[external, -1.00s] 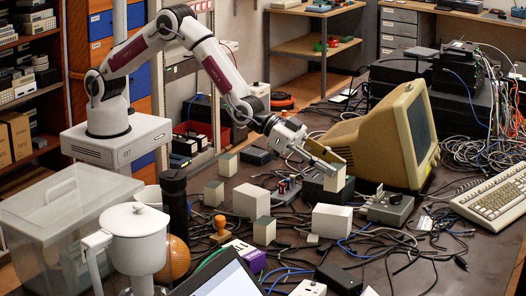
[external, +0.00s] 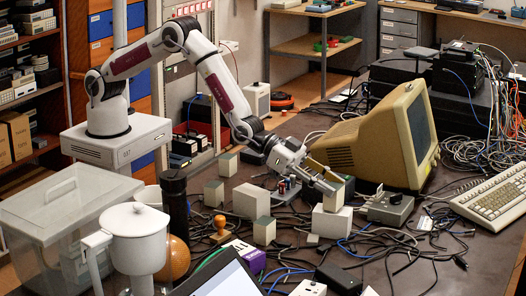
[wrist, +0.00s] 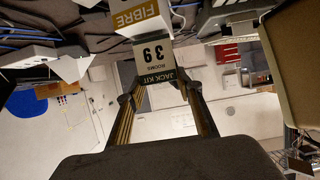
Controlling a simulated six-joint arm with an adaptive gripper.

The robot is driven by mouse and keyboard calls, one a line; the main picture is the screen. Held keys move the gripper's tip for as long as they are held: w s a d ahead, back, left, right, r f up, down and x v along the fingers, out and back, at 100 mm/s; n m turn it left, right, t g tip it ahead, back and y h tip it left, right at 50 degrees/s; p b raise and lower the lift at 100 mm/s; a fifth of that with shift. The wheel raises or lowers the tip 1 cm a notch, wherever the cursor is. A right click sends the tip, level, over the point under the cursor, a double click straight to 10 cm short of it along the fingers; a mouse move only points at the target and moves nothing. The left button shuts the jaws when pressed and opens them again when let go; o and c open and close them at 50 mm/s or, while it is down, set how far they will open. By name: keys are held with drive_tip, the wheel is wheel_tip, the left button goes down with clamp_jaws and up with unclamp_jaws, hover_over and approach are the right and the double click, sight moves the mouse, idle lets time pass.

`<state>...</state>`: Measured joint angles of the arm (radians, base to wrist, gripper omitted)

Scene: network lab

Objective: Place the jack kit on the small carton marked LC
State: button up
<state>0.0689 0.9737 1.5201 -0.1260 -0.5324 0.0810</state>
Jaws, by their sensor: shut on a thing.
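The jack kit (external: 345,187) is a small pale box. In the wrist view its dark "JACK KIT" label and the number 39 (wrist: 155,52) read upside down. My gripper (external: 328,188) is shut on it, with a finger on either side (wrist: 160,88). It holds the kit right above a white carton (external: 331,222); whether they touch I cannot tell. In the wrist view a carton with a yellow "FIBRE" label (wrist: 148,20) lies just past the kit. I see no LC mark in either view.
Several pale boxes stand to the left, including a larger one (external: 251,202) and a small one (external: 265,231). A grey switch box (external: 391,208) stands close on the right, with the beige monitor (external: 385,135) behind. Loose cables cover the table around them.

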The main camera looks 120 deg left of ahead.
drive_tip(key=shift+f, duration=0.3)
drive_tip(key=o, duration=1.2)
drive_tip(key=shift+c, duration=0.2)
drive_tip(key=shift+r, duration=0.1)
drive_tip(key=shift+s+r, duration=0.3)
drive_tip(key=shift+s, duration=0.35)
drive_tip(key=v, duration=1)
drive_tip(key=shift+s, duration=0.25)
drive_tip(key=shift+r, duration=0.2)
